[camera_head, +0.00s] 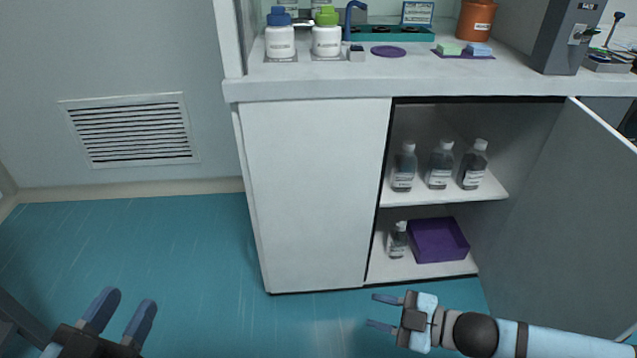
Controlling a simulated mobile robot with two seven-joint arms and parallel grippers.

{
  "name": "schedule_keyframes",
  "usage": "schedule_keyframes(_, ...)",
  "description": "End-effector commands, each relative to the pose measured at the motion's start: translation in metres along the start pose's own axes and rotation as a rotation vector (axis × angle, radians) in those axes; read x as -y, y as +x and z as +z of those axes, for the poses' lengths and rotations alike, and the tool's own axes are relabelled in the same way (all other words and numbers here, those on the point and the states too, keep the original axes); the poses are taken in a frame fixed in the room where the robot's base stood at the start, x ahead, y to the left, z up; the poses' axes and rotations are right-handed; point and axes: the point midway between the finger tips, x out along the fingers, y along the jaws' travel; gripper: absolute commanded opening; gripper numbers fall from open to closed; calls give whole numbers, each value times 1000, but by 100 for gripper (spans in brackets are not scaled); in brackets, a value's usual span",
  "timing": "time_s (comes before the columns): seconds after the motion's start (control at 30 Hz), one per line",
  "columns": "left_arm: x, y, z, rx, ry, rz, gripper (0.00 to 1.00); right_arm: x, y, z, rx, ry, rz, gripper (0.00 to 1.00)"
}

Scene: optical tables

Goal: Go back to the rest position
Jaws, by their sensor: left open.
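My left gripper (120,315) is at the bottom left over the blue floor. Its two blue fingers are apart with nothing between them. My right gripper (378,311) is at the bottom, in front of the cabinet's lower edge, with its arm coming in from the right. Its fingers point left and are spread apart, with nothing between them.
The cabinet (310,200) has its right door (570,220) open. Bottles (440,165) stand on its shelf, with one bottle (397,240) and a purple bin (439,240) below. Jars (326,38) stand on the countertop (420,75). The floor (130,250) at left is clear.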

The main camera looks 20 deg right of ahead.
Motion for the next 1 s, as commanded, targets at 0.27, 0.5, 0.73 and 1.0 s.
schedule_keyframes(0.27, 0, 0, 0, 0, 0, 0, 43, -45, 2, -96, 92, -105, 73, 37)
schedule_keyframes(0.5, 0, 0, 0, 0, 0, 0, 43, -44, 15, -125, 48, -12, 141, 37)
schedule_keyframes(0.73, 0, 0, 0, 0, 0, 0, 43, -42, 34, -155, -51, 138, 222, 37)
schedule_keyframes(1.0, 0, 0, 0, 0, 0, 0, 43, -48, 55, -198, -186, 340, 329, 37)
